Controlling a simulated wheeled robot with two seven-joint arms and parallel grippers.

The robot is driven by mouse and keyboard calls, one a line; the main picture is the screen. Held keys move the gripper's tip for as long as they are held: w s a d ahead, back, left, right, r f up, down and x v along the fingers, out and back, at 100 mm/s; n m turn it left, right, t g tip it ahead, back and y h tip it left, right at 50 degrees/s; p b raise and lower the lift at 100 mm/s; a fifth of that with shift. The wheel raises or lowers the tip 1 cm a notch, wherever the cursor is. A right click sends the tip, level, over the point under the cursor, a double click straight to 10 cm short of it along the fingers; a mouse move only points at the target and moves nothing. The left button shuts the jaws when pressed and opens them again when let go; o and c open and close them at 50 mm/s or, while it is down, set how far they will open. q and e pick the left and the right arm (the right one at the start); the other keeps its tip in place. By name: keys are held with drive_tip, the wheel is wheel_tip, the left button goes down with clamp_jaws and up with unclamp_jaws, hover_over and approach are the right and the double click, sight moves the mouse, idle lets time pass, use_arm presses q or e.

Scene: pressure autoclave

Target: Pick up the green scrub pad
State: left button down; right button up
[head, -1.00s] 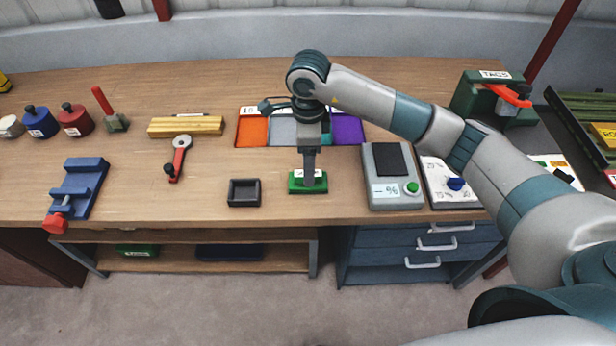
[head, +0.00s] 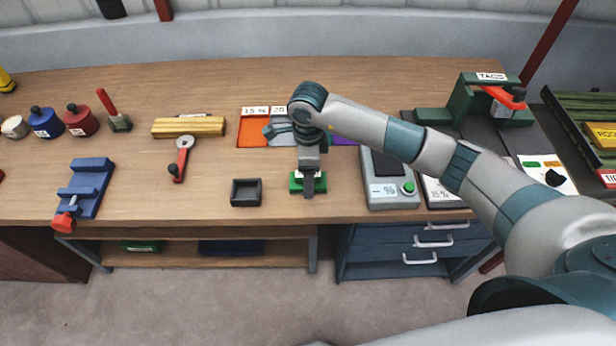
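The green scrub pad (head: 295,184) lies near the front of the wooden bench, just right of a small dark tray. It has a pale label on top, mostly hidden. My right gripper (head: 308,186) points down at it, and a grey finger crosses in front of the pad's near side, reaching a little below its front edge. The other finger is hidden, so I cannot tell whether it is shut on the pad. My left gripper is not in view.
The small dark tray (head: 246,193) stands left of the pad. A grey scale (head: 389,194) stands right of it. Coloured bins, one orange (head: 252,132), lie behind my gripper. A blue vise (head: 85,183) is at left. Bare bench lies between vise and tray.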

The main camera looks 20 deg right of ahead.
idle(0.3)
drive_tip(key=c, duration=1.2)
drive_tip(key=shift+o, duration=0.2)
drive_tip(key=shift+r, duration=0.1)
drive_tip(key=shift+w+r+b, duration=0.1)
drive_tip(key=shift+r+b, duration=0.6)
drive_tip(key=shift+r, duration=0.1)
drive_tip(key=shift+s+d+r+b, duration=0.1)
drive_tip(key=shift+r+b, duration=0.25)
drive_tip(key=shift+r, duration=0.25)
drive_tip(key=shift+s+d+r+b, duration=0.1)
drive_tip(key=shift+r+b, duration=0.25)
drive_tip(key=shift+r, duration=0.2)
drive_tip(key=s+d+r+b, duration=0.4)
drive_tip(key=s+d+r, duration=0.2)
drive_tip(key=s, duration=0.3)
drive_tip(key=shift+s+d+r, duration=0.15)
drive_tip(key=shift+s+r, duration=0.05)
drive_tip(key=shift+r, duration=0.3)
